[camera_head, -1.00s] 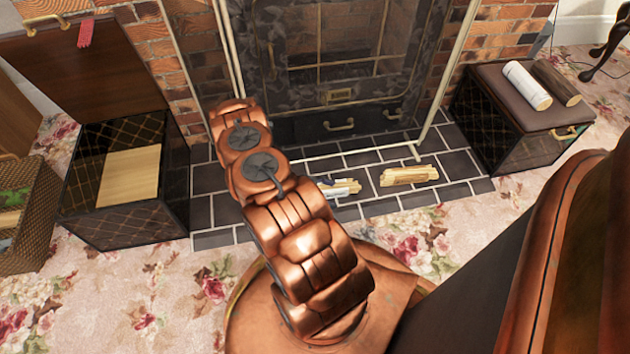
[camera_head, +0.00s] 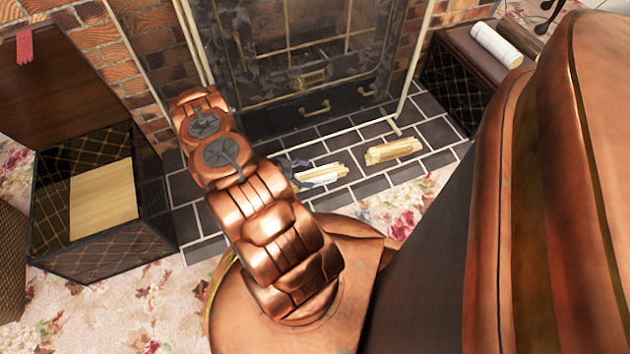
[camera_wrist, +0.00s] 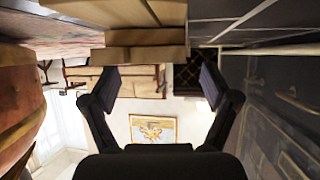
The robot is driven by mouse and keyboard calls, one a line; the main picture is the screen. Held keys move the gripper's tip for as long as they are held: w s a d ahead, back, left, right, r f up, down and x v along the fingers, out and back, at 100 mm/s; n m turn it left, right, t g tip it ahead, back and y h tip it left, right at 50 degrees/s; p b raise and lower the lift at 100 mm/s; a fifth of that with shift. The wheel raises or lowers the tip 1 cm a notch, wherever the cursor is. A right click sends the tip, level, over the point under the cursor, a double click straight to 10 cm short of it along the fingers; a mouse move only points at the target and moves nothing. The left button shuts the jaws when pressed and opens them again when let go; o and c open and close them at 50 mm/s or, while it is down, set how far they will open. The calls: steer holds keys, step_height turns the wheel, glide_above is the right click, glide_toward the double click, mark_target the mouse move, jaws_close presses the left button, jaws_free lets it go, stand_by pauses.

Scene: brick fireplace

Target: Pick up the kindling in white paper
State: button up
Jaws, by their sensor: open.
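The kindling in white paper (camera_head: 320,176) lies on the dark tiled hearth, with wood sticks showing from a white wrap. A plain bundle of kindling (camera_head: 393,150) lies to its right. In the head view, only a dark part of my gripper shows past my copper arm, at the left end of the wrapped kindling; whether it touches is unclear. In the wrist view, which looks upside down, my gripper (camera_wrist: 158,82) has its two dark fingers apart with nothing visibly between them. Tan wood (camera_wrist: 145,42) shows above and beyond the fingers; I cannot tell which bundle it is.
The fireplace (camera_head: 310,75) with its metal-framed screen stands behind the hearth. An open box (camera_head: 100,235) with a light wood panel is at the left. A dark chest (camera_head: 460,85) at the right has a white roll (camera_head: 496,45) on it. Floral carpet lies in front.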

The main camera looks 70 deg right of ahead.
mark_target(316, 178)
steer(key=shift+b+x, duration=0.5)
steer(key=shift+x, duration=0.95)
steer(key=shift+w, duration=0.1)
steer(key=c, duration=1.5)
